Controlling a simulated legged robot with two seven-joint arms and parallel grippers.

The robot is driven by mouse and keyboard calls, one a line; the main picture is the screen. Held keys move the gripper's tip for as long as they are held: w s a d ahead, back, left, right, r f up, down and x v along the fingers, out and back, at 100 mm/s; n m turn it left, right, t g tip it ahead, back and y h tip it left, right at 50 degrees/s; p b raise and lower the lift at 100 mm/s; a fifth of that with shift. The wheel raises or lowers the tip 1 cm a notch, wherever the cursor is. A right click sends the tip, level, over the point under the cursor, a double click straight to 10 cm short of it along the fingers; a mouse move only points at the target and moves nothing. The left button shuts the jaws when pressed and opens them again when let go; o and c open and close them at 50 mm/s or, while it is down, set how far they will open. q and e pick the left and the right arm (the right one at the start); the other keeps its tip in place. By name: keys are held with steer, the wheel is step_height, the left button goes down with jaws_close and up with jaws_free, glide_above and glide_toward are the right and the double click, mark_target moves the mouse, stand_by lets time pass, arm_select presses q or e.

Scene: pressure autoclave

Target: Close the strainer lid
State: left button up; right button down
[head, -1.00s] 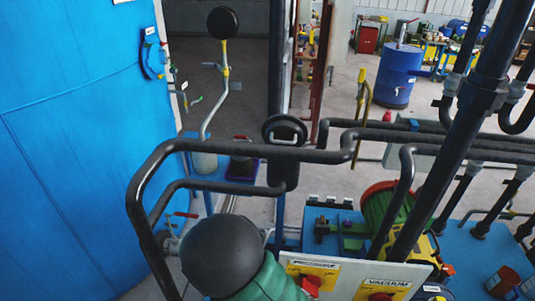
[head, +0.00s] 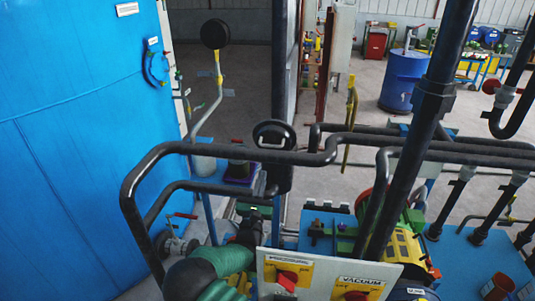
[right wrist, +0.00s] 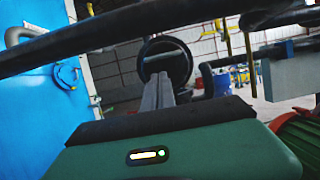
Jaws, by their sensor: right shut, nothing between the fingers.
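The strainer is a dark upright cylinder (head: 283,178) behind the bent black pipes in the head view. Its round black lid (head: 271,134) stands raised at the top, with a light handle-like bar on its face. In the right wrist view the lid (right wrist: 165,60) is a dark round rim beyond my fingers. My right gripper (right wrist: 160,82) is shut and empty, its grey fingers pointing towards the lid; I cannot tell whether they touch it. In the head view its green body shows low behind the pipes, and the fingertips are largely hidden. My left gripper is not in view.
Black pipes (head: 240,155) cross in front of the strainer, close above my right arm. A blue tank (head: 75,130) stands at the left. Open floor lies behind.

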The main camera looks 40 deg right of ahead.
mark_target(269, 133)
steer(key=x, duration=0.2)
steer(key=r+p+x, duration=0.1)
steer(key=x, duration=0.2)
steer(key=p+x, duration=0.1)
steer(key=x, duration=0.1)
steer(key=shift+w+r, duration=0.15)
steer(key=shift+r, duration=0.2)
steer(key=shift+w+d+r+p, duration=0.1)
steer(key=shift+w+p, duration=0.15)
steer(key=shift+p, duration=0.1)
steer(key=w+d+r, duration=0.2)
steer(key=d+r, duration=0.1)
steer(key=shift+w+d+b, duration=0.15)
steer(key=shift+w+b, duration=0.1)
steer(key=shift+b, duration=0.05)
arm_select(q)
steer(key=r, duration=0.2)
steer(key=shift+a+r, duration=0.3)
